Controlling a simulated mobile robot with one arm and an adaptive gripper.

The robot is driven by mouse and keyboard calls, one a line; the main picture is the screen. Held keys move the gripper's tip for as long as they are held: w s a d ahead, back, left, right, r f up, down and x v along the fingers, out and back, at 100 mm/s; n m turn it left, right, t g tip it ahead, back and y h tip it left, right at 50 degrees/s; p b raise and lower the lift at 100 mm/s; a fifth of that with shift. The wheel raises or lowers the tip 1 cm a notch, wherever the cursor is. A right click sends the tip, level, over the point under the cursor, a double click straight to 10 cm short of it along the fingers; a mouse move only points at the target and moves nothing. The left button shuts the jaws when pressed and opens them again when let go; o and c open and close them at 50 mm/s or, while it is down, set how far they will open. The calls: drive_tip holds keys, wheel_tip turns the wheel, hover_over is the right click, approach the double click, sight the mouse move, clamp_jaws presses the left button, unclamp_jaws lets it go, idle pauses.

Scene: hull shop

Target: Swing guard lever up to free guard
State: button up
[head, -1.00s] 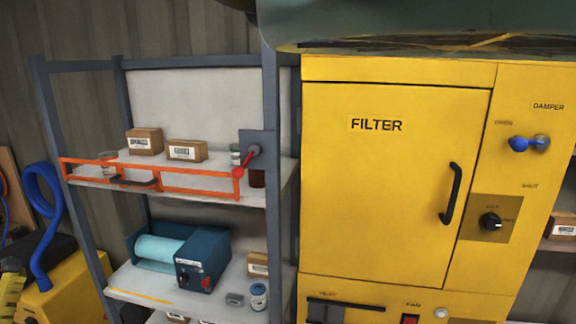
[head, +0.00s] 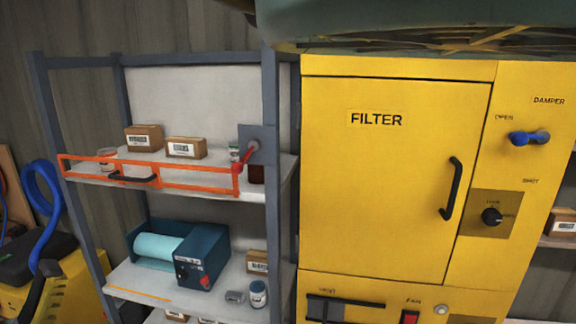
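The guard (head: 150,173) is an orange rail frame across the front edge of the upper shelf, with a black handle (head: 133,178) on it. The guard lever (head: 245,160) is a short red lever on a grey plate (head: 262,142) at the shelf's right post. It slants down to the left, and its lower end lies at the guard's right end. My gripper cannot be made out in the head view, and nothing is seen touching the lever or guard.
Small boxes (head: 145,138) and jars stand behind the guard. A blue machine (head: 205,255) sits on the lower shelf. The yellow filter cabinet (head: 395,200) stands close on the right. A dark and yellow part shows at lower left, beside a blue hose (head: 48,215).

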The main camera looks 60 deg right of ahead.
drive_tip(key=w+d+f+m+g+y+b, duration=0.1)
drive_tip(key=d+f+m+g+y, duration=0.1)
drive_tip(key=d, duration=0.3)
drive_tip(key=w+d+f+m+g+y+b, duration=0.1)
drive_tip(key=d+f+m+g+y+b, duration=0.1)
drive_tip(key=d+m+g+y, duration=0.2)
drive_tip(key=d+f+m+g+y+b, duration=0.2)
drive_tip(key=d+m+g+y, duration=0.1)
drive_tip(key=d, duration=0.5)
drive_tip(key=shift+w+d+f+m+g+y, duration=0.2)
drive_tip(key=shift+w+m+g+y, duration=0.15)
drive_tip(key=shift+m+y, duration=0.2)
drive_tip(key=shift+c, duration=0.9)
drive_tip(key=m+t+y+b, duration=0.5)
drive_tip(key=m+t+b, duration=0.1)
drive_tip(key=m+t, duration=0.3)
approach(236, 167)
drive_tip(key=shift+g, duration=0.25)
drive_tip(key=d+p, duration=0.2)
drive_tip(key=p, duration=0.1)
drive_tip(key=d+p, duration=0.3)
drive_tip(key=w+d+p, duration=0.1)
drive_tip(key=d+p, duration=0.2)
drive_tip(key=shift+d+p, duration=0.25)
drive_tip(key=shift+p, duration=0.1)
drive_tip(key=shift+d+f+p, duration=0.15)
drive_tip(key=shift+d+p, duration=0.35)
drive_tip(key=shift+d, duration=0.8)
drive_tip(key=shift+c, duration=0.2)
